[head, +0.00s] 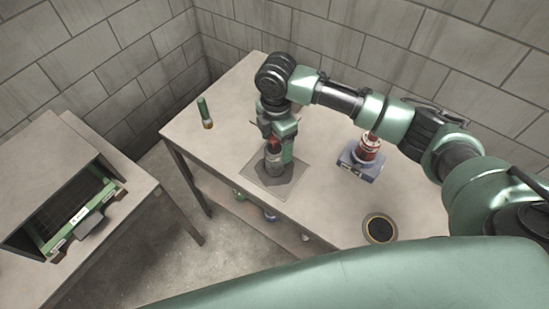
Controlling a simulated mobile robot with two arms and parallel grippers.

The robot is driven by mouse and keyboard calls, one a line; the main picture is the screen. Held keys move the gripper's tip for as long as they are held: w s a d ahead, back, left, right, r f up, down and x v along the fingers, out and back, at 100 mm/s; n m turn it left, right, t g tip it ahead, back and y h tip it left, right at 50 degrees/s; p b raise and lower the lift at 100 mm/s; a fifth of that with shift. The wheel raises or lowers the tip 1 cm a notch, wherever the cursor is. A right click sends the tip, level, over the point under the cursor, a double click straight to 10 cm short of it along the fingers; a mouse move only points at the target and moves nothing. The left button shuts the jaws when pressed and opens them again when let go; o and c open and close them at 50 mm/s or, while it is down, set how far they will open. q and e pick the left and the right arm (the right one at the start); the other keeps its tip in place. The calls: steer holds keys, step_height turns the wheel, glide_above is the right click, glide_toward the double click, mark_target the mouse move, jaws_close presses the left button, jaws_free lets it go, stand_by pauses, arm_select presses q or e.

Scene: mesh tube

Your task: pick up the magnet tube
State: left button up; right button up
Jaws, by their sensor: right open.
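My right gripper (280,140) is open and points down over the table. Its fingers are around or right beside the upper part of a grey cylinder with a red top (274,160), which looks like the magnet tube. The cylinder stands upright on a flat square plate (257,184); the gripper hides part of it. A green tube with a brown and pale end (205,112) stands at the table's left side, apart from the gripper. My left gripper is not in view.
A red and white cylinder (370,146) stands on a blue box (359,167) to the right. A dark round disc (380,228) lies at the front right. A side table (68,158) holds a green panel (83,211). The table's (222,148) left part is mostly clear.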

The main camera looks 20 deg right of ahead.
step_height(320, 180, down, 4)
steer(key=shift+w+a+r+p, duration=0.1)
steer(key=shift+a+r+p, duration=0.05)
steer(key=shift+p, duration=0.5)
steer(key=shift+f, duration=0.6)
steer(key=shift+r, duration=0.1)
jaws_close()
